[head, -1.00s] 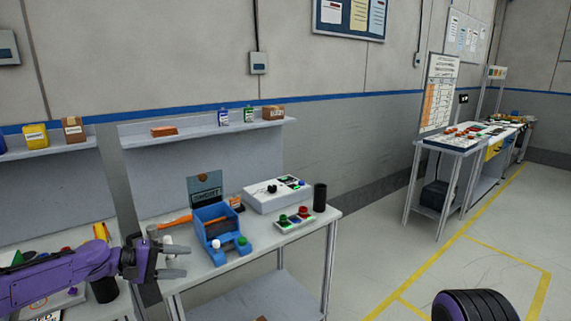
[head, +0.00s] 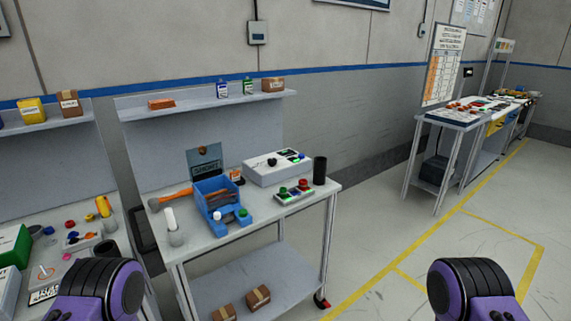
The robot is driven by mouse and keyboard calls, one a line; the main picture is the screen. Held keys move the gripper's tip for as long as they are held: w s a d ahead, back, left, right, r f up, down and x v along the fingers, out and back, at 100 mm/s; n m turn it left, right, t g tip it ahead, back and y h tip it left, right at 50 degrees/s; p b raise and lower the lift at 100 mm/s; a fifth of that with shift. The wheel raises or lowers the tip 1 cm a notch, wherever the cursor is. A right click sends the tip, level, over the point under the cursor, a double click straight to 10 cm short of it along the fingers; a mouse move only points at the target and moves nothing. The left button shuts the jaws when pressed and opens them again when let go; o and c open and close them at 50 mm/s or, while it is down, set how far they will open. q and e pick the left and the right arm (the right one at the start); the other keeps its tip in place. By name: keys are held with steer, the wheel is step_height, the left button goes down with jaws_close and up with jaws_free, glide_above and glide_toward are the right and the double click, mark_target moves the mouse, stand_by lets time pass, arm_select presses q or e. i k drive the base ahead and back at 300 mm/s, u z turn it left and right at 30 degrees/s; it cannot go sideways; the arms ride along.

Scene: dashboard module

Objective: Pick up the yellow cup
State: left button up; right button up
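I cannot make out a yellow cup. A yellow upright object (head: 104,207) stands at the back of the left table; it is too small to tell what it is. A dark cylinder (head: 320,170) stands at the back right of the middle table, and a dark cup-like thing (head: 106,249) is on the left table. Neither gripper is in view; only rounded black and purple parts of my arms show at the bottom left and bottom right.
The middle table (head: 262,222) holds a blue bin (head: 217,203), a hammer (head: 175,198), a white bottle (head: 170,220), a grey control box (head: 277,168) and a button panel (head: 295,192). Boxes (head: 258,296) lie on its lower shelf. Floor (head: 385,245) to the right is clear.

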mark_target(32, 112)
steer(key=u, duration=4)
steer(key=k, duration=1.25)
steer(key=z, duration=1.45)
steer(key=i, duration=0.35)
steer(key=z, duration=0.1)
